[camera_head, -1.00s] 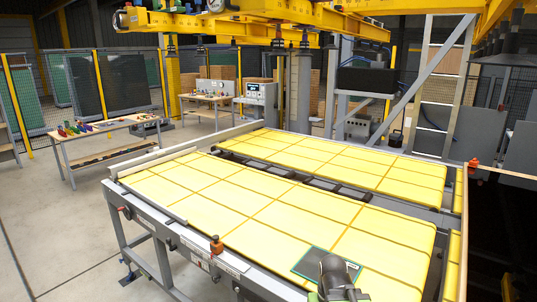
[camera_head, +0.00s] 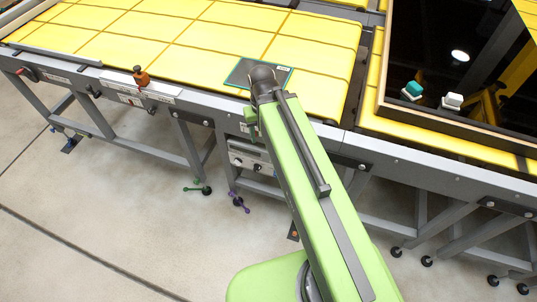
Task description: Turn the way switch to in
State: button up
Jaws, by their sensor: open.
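A grey control box (camera_head: 250,158) with small dark knobs hangs under the front edge of the yellow-topped table. Its labels are too small to read, so I cannot tell which knob is the way switch or how it is set. My green arm reaches from the bottom of the picture up to the table edge, and its dark far joint lies in front of the table. The arm covers the right part of the box. My gripper is hidden behind the arm, so its jaws do not show.
The yellow table (camera_head: 190,45) carries a dark plate with a teal border (camera_head: 280,76). An orange-brown knob (camera_head: 140,76) stands on the front rail. A black glossy panel (camera_head: 440,60) lies at right, with teal and white blocks. Table legs stand below; the floor at left is clear.

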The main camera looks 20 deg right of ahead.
aim_at(257, 167)
jog(key=u, duration=0.4)
jog(key=k, duration=1.3)
jog(key=u, duration=0.95)
jog(key=i, duration=0.65)
jog(key=u, duration=0.15)
jog(key=k, duration=0.8)
jog(key=z, duration=0.2)
jog(key=i, duration=0.85)
